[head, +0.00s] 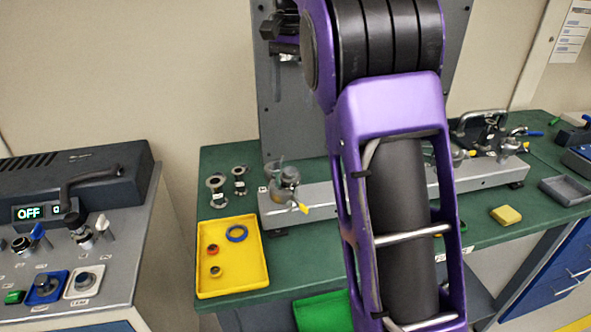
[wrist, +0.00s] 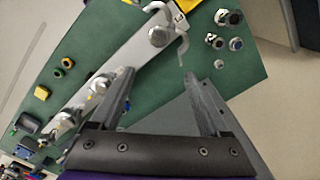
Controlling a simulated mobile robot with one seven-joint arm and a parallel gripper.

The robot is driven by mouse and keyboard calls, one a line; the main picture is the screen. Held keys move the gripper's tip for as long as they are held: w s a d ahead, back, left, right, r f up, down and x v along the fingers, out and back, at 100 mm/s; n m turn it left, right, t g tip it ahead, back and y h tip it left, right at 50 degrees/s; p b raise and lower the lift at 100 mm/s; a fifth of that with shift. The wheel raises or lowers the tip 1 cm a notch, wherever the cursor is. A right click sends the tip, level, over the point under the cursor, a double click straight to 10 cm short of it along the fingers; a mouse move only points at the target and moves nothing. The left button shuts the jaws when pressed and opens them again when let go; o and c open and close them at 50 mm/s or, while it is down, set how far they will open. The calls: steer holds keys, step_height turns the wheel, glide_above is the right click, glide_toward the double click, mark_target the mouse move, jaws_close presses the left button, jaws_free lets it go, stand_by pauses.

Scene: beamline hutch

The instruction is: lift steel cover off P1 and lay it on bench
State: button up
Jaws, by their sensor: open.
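In the head view a port (head: 285,185) with a round metal top and a yellow-tipped lever stands at the left end of the grey rail (head: 310,211); its tag is too small to read, so I cannot tell if it is P1. The wrist view shows its round steel top (wrist: 158,36) near the rail end, with bent metal arms beside it. My gripper (wrist: 160,75) is open and empty, its fingertips apart from that top in the picture. The green bench (head: 222,160) carries the rail.
A yellow tray (head: 213,284) with rings is at the bench's front left. Loose flanged fittings (head: 217,191) stand behind it. More ports (head: 510,147) are on the rail's right. A yellow block (head: 506,215) and grey tray (head: 566,190) lie right. Bare bench surrounds the block.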

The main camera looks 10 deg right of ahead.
glide_above(290, 170)
steer(key=f, duration=0.7)
steer(key=w+f, duration=0.1)
steer(key=f, duration=0.3)
steer(key=shift+d+f, duration=0.35)
steer(key=f, duration=0.3)
steer(key=s+f, duration=0.1)
steer(key=shift+s+a+f, duration=0.1)
steer(key=shift+a+f, duration=0.2)
steer(key=shift+a, duration=0.05)
steer(key=shift+f, duration=0.4)
steer(key=shift+r, duration=0.1)
jaws_close()
